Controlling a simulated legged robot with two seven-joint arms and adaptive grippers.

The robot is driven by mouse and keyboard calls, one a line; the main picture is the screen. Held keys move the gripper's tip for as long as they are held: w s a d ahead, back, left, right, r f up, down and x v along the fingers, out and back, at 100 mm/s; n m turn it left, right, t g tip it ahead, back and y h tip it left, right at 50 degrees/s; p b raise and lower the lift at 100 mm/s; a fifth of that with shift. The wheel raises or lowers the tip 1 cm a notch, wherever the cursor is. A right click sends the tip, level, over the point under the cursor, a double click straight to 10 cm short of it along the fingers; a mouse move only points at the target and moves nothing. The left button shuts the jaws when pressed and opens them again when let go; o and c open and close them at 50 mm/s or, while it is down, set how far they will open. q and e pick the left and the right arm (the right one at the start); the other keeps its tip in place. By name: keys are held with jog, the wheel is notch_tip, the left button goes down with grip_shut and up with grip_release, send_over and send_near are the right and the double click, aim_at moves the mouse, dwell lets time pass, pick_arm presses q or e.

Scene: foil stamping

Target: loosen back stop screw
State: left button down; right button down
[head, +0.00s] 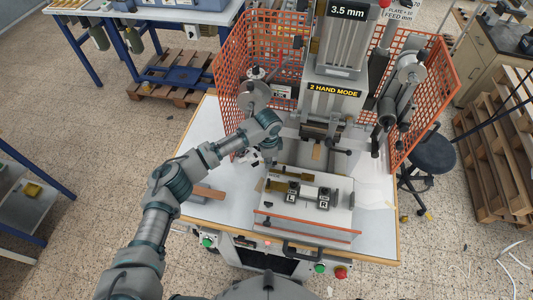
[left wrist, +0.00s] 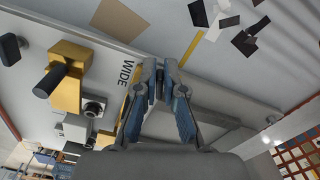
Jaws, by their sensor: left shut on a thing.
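My left gripper (head: 252,158) is beside the left end of the press's light work plate (head: 272,210). In the left wrist view its fingertips (left wrist: 159,77) are closed together on a small dark piece (left wrist: 159,88), mostly hidden by the fingers; it may be the back stop screw, but I cannot tell. Beside them lies a grey bar, with the word WIDE printed on the plate. A brass block (left wrist: 72,78) with a black knob (left wrist: 49,81) stands to the left. In the head view, brass pieces (head: 276,185) lie near the blocks marked L (head: 292,192) and R (head: 324,198). My right gripper is out of view.
The foil press (head: 335,88) rises behind the plate, with orange mesh guards (head: 425,101) on both sides. An orange-edged clear guard (head: 305,227) runs along the plate's front. Dark and tan scraps (left wrist: 246,38) show in the wrist view. The table's right side is mostly clear.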

pick_arm(q)
jog(key=shift+s+d+r+n+p, duration=0.25)
jog(key=shift+d+n+p, duration=0.05)
jog(key=shift+n+p, duration=0.55)
jog(key=shift+f+n, duration=0.1)
jog(key=shift+n, duration=0.85)
jog(key=n, duration=0.2)
jog(key=shift+s+d+n+p, duration=0.15)
jog(key=shift+n+p, duration=0.15)
jog(key=shift+n, duration=0.1)
jog(key=n, duration=0.4)
jog(key=shift+s+d, duration=0.15)
jog(key=shift+d, duration=0.1)
jog(key=shift+d+n, duration=0.15)
jog(key=shift+n, duration=1.45)
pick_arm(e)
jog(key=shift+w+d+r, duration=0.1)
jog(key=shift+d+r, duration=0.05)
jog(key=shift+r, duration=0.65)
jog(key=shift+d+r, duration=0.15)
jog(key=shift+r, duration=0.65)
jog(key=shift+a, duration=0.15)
pick_arm(q)
jog(key=c, duration=1.3)
grip_release()
